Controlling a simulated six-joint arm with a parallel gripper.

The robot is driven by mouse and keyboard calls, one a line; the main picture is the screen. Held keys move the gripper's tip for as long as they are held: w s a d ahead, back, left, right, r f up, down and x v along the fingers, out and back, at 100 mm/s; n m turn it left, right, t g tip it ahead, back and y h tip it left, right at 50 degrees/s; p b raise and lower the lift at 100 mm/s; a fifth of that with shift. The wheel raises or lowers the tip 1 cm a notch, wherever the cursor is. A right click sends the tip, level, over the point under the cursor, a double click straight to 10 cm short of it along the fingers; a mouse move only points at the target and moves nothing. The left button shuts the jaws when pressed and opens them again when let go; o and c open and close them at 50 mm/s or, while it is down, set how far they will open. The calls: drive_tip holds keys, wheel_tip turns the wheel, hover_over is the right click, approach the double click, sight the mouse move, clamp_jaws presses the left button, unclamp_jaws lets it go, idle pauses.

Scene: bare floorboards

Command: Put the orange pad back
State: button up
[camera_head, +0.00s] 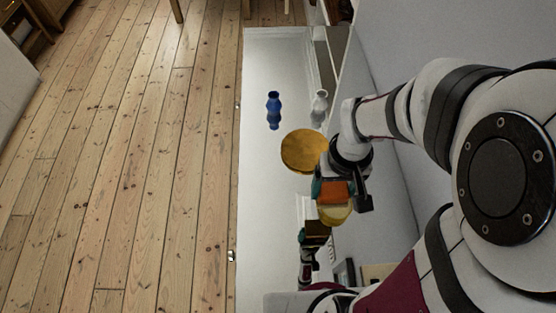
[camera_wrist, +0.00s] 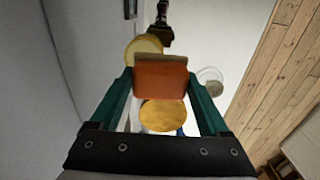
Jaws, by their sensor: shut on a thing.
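The orange pad (camera_wrist: 160,79) is held between the two teal fingers of my gripper (camera_wrist: 161,72) in the wrist view. In the head view the pad (camera_head: 333,192) shows as an orange block at the end of my gripper (camera_head: 330,189). It is above the glossy white surface (camera_head: 262,200); I cannot tell whether it touches anything below. A yellow round piece (camera_head: 336,214) lies just below the pad in the picture, partly covered. A golden round disc (camera_head: 302,148) lies farther away, and in the wrist view it (camera_wrist: 162,115) shows below the pad.
A blue vase (camera_head: 274,98) and a white vase (camera_head: 320,101) stand past the golden disc. A pale round item (camera_wrist: 209,77), unclear, is right of the pad in the wrist view. A grey wall (camera_head: 390,60) bounds the right side. The white surface's left strip is clear.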

drive_tip(key=a+f, duration=0.2)
drive_tip(key=a, duration=0.1)
drive_tip(key=w+a+f, duration=0.1)
drive_tip(key=a+f, duration=0.1)
drive_tip(key=a, duration=0.2)
drive_tip(key=w+a+f, duration=0.1)
drive_tip(key=a+f, duration=0.1)
drive_tip(key=a, duration=0.1)
drive_tip(key=shift+w+a+f, duration=0.1)
drive_tip(key=shift+a+f, duration=0.1)
drive_tip(key=shift+f, duration=0.05)
drive_tip(key=shift+a+f, duration=0.15)
drive_tip(key=shift+f, duration=0.95)
drive_tip(key=shift+a+f, duration=0.1)
drive_tip(key=shift+f, duration=0.95)
drive_tip(key=shift+f, duration=0.1)
drive_tip(key=o, duration=1.5)
drive_tip(key=shift+c, duration=0.2)
wheel_tip(320, 180, up, 12)
drive_tip(key=s+d+r+m+y, duration=0.1)
drive_tip(key=s+d+r+m, duration=0.1)
drive_tip(key=s+r, duration=0.2)
drive_tip(key=s+d+r+m, duration=0.3)
drive_tip(key=s+r, duration=0.1)
drive_tip(key=s, duration=0.6)
drive_tip(key=shift+r+m+y, duration=0.25)
drive_tip(key=shift+m+y, duration=0.05)
drive_tip(key=shift+y, duration=0.1)
